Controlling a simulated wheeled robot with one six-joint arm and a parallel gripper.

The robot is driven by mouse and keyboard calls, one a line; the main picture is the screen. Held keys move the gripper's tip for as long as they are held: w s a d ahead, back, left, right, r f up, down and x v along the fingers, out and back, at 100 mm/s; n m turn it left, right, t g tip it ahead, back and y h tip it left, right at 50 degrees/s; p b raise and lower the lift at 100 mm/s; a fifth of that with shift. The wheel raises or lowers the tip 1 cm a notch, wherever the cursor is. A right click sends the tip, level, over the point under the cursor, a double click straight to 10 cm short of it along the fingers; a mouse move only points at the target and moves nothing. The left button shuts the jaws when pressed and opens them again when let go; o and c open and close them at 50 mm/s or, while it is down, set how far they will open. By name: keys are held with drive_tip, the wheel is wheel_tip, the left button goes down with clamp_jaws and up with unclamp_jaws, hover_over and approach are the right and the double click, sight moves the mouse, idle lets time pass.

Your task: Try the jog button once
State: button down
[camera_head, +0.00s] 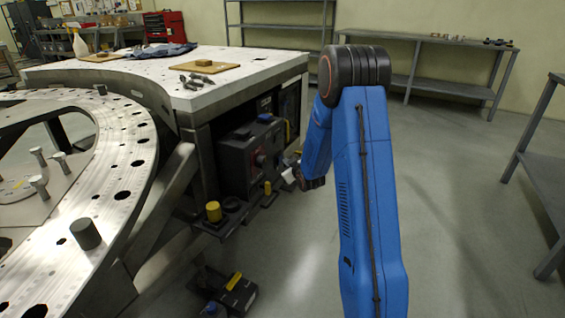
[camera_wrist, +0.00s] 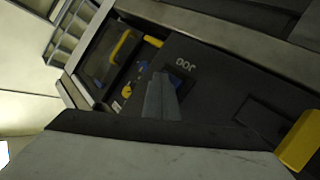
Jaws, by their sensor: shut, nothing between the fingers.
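The dark control box (camera_head: 236,160) sits under the near side of the table, with a small red part on its face. I cannot tell whether the tips touch the panel. In the head view my gripper (camera_head: 289,174) is small, just right of the box.
A yellow-capped post (camera_head: 213,211) stands on a low ledge in front of the box. A dark device with a yellow part (camera_head: 232,291) lies on the floor. The perforated metal ring (camera_head: 130,140) is at left. Open floor lies to the right.

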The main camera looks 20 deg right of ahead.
drive_tip(key=shift+s+d, duration=0.55)
drive_tip(key=shift+s, duration=0.2)
drive_tip(key=shift+s+d, duration=0.1)
drive_tip(key=shift+s+d, duration=0.75)
drive_tip(key=shift+s, duration=0.2)
drive_tip(key=shift+s+d, duration=0.7)
drive_tip(key=shift+s, duration=0.25)
